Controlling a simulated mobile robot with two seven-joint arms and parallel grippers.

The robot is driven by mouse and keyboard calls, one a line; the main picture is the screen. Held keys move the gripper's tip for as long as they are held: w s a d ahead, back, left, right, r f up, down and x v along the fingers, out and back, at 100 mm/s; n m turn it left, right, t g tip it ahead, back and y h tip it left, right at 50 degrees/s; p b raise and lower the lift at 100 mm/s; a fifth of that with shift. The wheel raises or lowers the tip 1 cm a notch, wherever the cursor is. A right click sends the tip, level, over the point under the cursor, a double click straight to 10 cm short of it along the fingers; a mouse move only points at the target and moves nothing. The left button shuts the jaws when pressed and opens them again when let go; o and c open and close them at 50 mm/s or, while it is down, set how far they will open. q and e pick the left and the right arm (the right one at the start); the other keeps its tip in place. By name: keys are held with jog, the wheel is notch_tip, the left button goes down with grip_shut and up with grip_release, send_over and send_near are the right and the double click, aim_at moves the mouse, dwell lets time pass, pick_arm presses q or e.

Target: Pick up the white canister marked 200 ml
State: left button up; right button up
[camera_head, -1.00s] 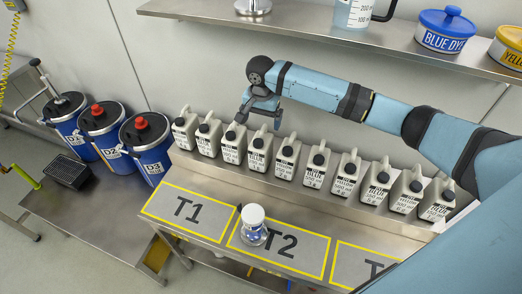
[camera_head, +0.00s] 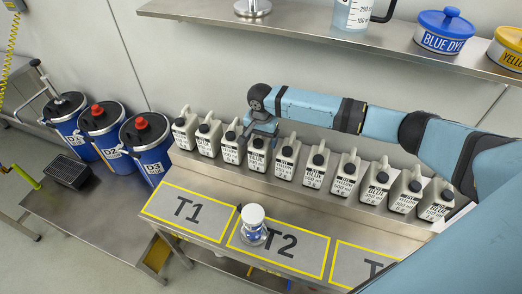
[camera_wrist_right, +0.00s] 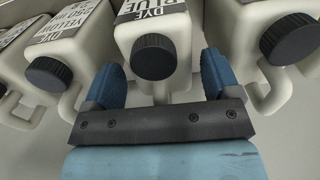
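A row of several white canisters with black caps and printed labels stands on a raised ledge behind the table. The labels are too small in the head view to tell surely which is marked 200 ml. My right gripper (camera_head: 263,127) is lowered over the top of the fourth canister from the left (camera_head: 257,158). In the right wrist view my right gripper (camera_wrist_right: 160,62) is open, its blue fingers on either side of a canister reading DYE BLUE (camera_wrist_right: 152,22); its volume is not legible. I cannot tell whether the fingers touch it. My left gripper is not in view.
Neighbouring canisters stand close, one marked YELLOW 250 ml (camera_wrist_right: 75,30) on the left in the wrist view. A shelf (camera_head: 300,25) runs above; blue drums (camera_head: 148,157) stand at left.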

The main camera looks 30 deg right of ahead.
jog(key=shift+r, duration=0.1)
jog(key=c, duration=1.3)
